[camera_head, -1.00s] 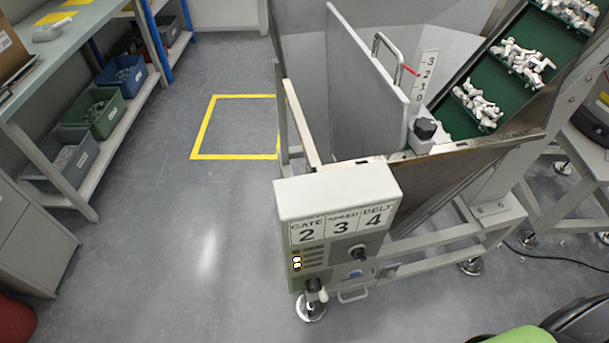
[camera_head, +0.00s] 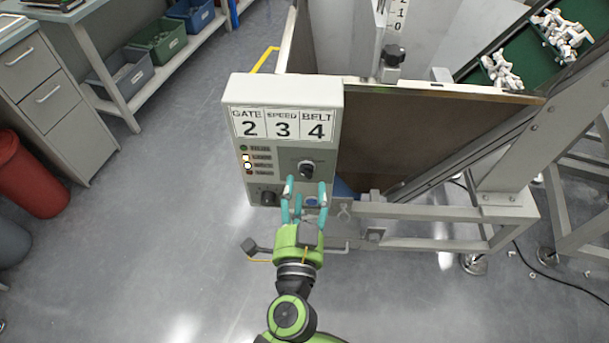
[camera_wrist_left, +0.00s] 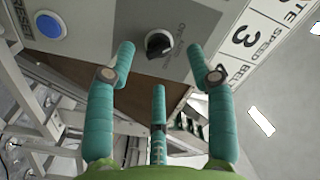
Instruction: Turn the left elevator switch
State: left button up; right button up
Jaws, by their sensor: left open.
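The control box (camera_head: 283,94) stands in the middle of the head view, its panel marked GATE 2, SPEED 3, BELT 4. One black rotary switch (camera_head: 306,170) is at the panel's right; a second black knob (camera_head: 268,198) is at its lower left. I cannot tell by label which is the left elevator switch. My left gripper (camera_head: 305,188) is open and empty, its teal fingers just below the right-hand switch. In the left wrist view that black switch (camera_wrist_left: 158,44) lies ahead, between the spread fingers (camera_wrist_left: 162,60), apparently apart from them. My right gripper is not in view.
A blue button (camera_head: 311,201) is partly behind the fingers; it shows marked RESET in the wrist view (camera_wrist_left: 50,25). Small indicator lights (camera_head: 247,160) line the panel's left. A metal frame (camera_head: 430,210) and a green belt (camera_head: 520,65) stand right.

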aim_at(306, 176)
pick_arm(q)
jog(key=w, duration=0.2)
jog(key=shift+w+d+r+p, duration=0.1)
jog(key=shift+w+d+p, duration=0.05)
jog(key=shift+w+p, duration=0.15)
jog(key=shift+w, duration=0.55)
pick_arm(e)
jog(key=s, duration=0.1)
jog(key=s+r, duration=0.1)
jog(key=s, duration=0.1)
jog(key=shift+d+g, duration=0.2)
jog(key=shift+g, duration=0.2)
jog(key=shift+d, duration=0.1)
pick_arm(q)
grip_shut()
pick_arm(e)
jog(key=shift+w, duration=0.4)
